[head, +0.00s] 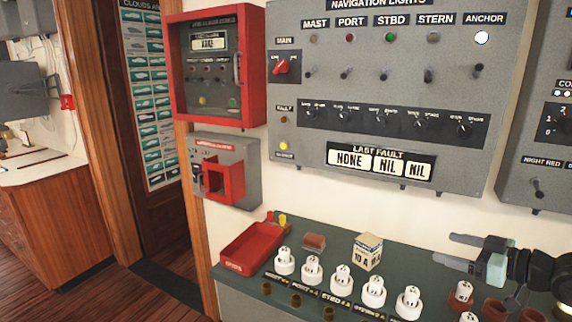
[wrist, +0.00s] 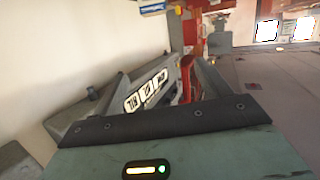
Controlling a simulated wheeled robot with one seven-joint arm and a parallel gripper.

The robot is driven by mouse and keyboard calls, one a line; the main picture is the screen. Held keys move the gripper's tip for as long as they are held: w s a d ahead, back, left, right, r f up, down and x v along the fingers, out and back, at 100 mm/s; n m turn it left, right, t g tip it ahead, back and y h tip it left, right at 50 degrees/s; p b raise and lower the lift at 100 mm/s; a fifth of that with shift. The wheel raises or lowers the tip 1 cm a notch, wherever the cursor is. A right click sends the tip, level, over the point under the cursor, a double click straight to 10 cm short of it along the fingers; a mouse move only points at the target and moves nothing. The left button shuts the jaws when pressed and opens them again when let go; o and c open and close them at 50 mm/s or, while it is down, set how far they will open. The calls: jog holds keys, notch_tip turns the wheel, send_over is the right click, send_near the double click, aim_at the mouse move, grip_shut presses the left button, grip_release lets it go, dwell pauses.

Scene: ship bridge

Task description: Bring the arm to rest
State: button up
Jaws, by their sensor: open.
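My gripper (head: 447,248) is at the right of the head view, above the green counter (head: 400,252). Its two grey fingers point left and are apart, with nothing visible between them. In the wrist view the fingers of my gripper (wrist: 160,82) reach away from the dark band. Part of my arm shows behind the gripper at the right edge of the head view. The rest of the arm is out of view.
The counter holds a red tray (head: 254,249), a small box (head: 367,251), a reddish block (head: 314,242) and several white fuse holders (head: 373,291). The navigation lights panel (head: 385,180) and a red-framed cabinet (head: 178,70) are on the wall behind.

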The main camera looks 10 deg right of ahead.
jog(key=a+f+g+h+b, duration=0.4)
jog(key=a+g+h+b, duration=0.15)
jog(key=a, duration=1.15)
jog(key=s+a+g+h+b, duration=0.1)
jog(key=s+a+g, duration=0.2)
jog(key=s, duration=0.9)
jog(key=s+a+g+h+b, duration=0.1)
jog(key=s+a+g, duration=0.3)
jog(key=s+a, duration=0.5)
jog(key=s+b, duration=0.1)
jog(key=s, duration=0.2)
jog(key=shift+s+a, duration=0.15)
jog(key=shift+s, duration=0.25)
